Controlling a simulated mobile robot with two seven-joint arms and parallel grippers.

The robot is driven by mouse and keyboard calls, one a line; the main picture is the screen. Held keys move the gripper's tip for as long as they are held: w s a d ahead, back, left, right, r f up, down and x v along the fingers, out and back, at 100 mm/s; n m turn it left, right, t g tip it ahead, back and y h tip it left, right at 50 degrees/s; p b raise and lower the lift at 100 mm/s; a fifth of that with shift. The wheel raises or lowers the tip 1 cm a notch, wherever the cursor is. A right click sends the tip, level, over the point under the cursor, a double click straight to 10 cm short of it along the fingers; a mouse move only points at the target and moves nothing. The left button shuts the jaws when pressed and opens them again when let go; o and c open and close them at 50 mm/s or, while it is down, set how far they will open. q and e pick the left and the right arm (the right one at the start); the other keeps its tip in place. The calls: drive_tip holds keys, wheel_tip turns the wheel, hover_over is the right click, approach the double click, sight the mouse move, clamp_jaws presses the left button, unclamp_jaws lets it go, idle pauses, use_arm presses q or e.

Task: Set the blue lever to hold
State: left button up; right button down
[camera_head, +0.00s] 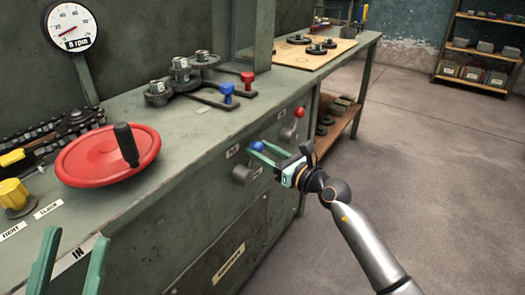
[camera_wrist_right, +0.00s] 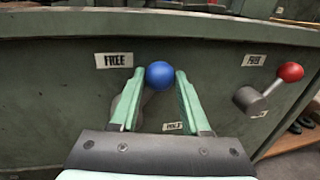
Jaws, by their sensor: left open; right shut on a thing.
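The blue lever (camera_head: 257,146) is on the front panel of the bench. Its ball knob stands up near the FREE label (camera_wrist_right: 114,60) in the right wrist view, where the knob (camera_wrist_right: 159,75) sits between my fingertips. My right gripper (camera_head: 263,153) is shut on this knob. The lever's grey arm is mostly hidden behind a finger. A lower label (camera_wrist_right: 172,127) is partly covered and hard to read. My left gripper (camera_head: 74,240) is open and empty at the lower left, in front of the bench edge.
A red-knobbed lever (camera_wrist_right: 290,72) is to the right on the same panel, beside its own labels. On the bench top are another blue knob (camera_head: 226,89), a red knob (camera_head: 247,77), gears (camera_head: 181,72) and a red handwheel (camera_head: 95,160). Open floor lies to the right.

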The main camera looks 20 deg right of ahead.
use_arm(q)
drive_tip(key=shift+r, duration=0.1)
idle(0.6)
wheel_tip(320, 180, up, 7)
drive_tip(key=m+p, duration=0.1)
drive_tip(key=p, duration=0.6)
drive_tip(key=w+a+f+n+y+p, duration=0.1)
drive_tip(key=w+f+n+y, duration=0.3)
drive_tip(key=f+y, duration=0.2)
drive_tip(key=shift+w+a+f+p, duration=0.2)
drive_tip(key=shift+w+p, duration=0.1)
use_arm(e)
drive_tip(key=shift+w+d+f+m+g+y, duration=0.15)
drive_tip(key=shift+w+d+f+m+g, duration=0.25)
drive_tip(key=shift+f+m, duration=1.5)
drive_tip(key=shift+w+d+f+m+g+y, duration=0.2)
drive_tip(key=shift+d+f+m+g, duration=0.65)
drive_tip(key=shift+m, duration=1.7)
drive_tip(key=shift+w+d+f+m+g+y, duration=0.1)
drive_tip(key=shift+w+f+m+g, duration=0.2)
drive_tip(key=shift+f+m, duration=1.7)
use_arm(q)
drive_tip(key=shift+n, duration=0.3)
use_arm(e)
drive_tip(key=shift+r+m, duration=0.2)
drive_tip(key=shift+m, duration=0.05)
drive_tip(key=shift+c, duration=1.9)
unclamp_jaws()
drive_tip(key=shift+a, duration=0.1)
